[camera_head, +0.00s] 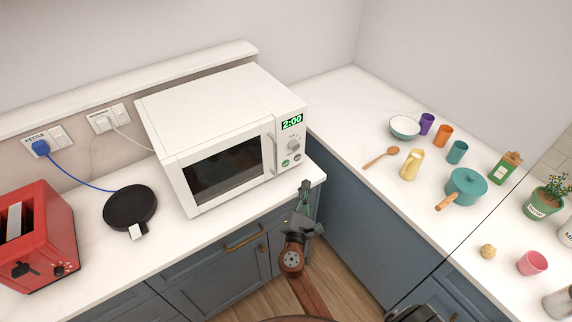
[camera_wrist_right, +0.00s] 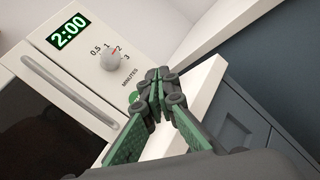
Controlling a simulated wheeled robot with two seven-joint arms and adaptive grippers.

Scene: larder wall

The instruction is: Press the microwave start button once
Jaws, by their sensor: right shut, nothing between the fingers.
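The white microwave (camera_head: 215,120) stands on the counter with its door closed, its display (camera_head: 291,122) reading 2:00. Below its knob (camera_head: 293,146) sit two small buttons, a green one (camera_head: 285,163) and another (camera_head: 297,158) to its right; their labels are too small to read. My right gripper (camera_head: 304,188) is shut and empty, in front of and below the panel. In the wrist view its fingertips (camera_wrist_right: 158,76) partly cover the lower panel; a green button (camera_wrist_right: 134,97) shows beside them. I cannot tell whether they touch the panel. My left gripper is out of view.
A red toaster (camera_head: 35,240) and a black kettle base (camera_head: 130,207) stand left of the microwave. The right counter holds a bowl (camera_head: 404,127), cups, a yellow jug (camera_head: 412,164) and a teal pot (camera_head: 466,187). The counter edge lies close to my right gripper.

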